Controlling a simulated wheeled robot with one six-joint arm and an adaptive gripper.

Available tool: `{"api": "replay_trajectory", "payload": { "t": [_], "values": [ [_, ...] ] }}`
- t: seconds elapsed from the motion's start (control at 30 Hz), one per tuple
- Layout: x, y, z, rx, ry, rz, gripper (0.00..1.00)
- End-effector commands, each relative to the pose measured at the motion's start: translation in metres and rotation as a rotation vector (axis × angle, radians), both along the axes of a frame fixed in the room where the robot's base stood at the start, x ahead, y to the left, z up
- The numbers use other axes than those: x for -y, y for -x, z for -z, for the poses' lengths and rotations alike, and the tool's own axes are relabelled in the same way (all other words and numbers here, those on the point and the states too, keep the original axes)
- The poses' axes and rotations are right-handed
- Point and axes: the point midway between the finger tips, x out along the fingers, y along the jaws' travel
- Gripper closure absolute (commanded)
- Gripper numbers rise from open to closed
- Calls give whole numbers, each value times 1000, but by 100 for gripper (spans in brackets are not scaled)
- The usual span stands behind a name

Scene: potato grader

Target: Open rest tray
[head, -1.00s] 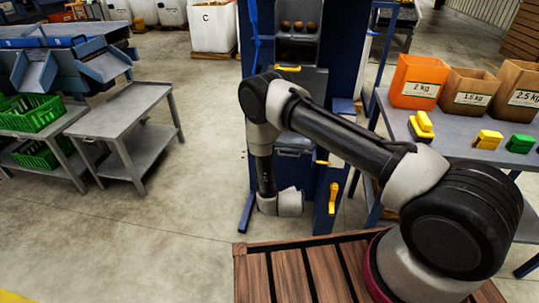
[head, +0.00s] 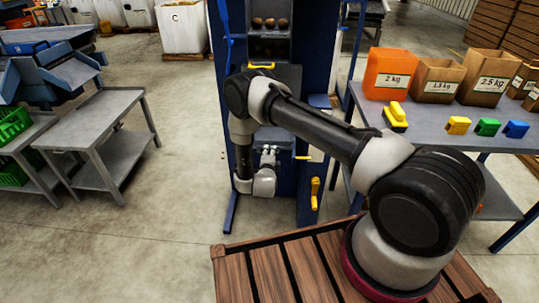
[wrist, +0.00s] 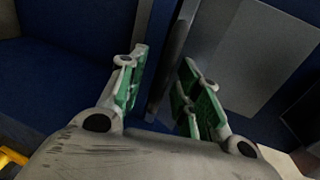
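The blue grader machine (head: 313,100) stands in front of me, with brown potatoes in an upper grey compartment. It has a yellow handle (head: 261,66) below that compartment and a second, upright yellow handle (head: 315,193) low at the right. No label shows which part is the rest tray. My gripper (head: 268,155) is at the machine's lower front, left of the low handle. In the wrist view its green-padded fingers (wrist: 163,65) are apart, with a grey vertical bar (wrist: 175,55) beyond or between them. Contact cannot be told. A grey panel (wrist: 255,50) is at the right.
A grey table (head: 360,92) at the right holds an orange 2 kg box (head: 389,73), brown boxes and small coloured blocks. A grey cart (head: 93,127) stands at the left. Wooden slats (head: 270,275) lie beneath my arm.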

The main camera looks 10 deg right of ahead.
Motion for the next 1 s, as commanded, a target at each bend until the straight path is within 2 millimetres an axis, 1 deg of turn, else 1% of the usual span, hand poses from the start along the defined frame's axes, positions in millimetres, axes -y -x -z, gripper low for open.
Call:
{"api": "replay_trajectory", "payload": {
  "t": [0.23,0.27,0.4,0.43,0.67,0.77,0.87,0.97,1.0],
  "values": [
    [1,-1,1,-1,1,0,67],
    [0,-1,0,-1,1,0,70],
    [0,-1,0,-1,0,-1,96],
    [0,-1,0,-1,0,-1,100],
    [0,-1,1,-1,0,-1,100],
    [-1,3,1,-1,1,-1,100],
    [-5,13,1,-3,2,-4,100],
    [-11,30,1,-4,3,-5,100],
    [-14,39,1,-4,2,-6,100]
  ]
}}
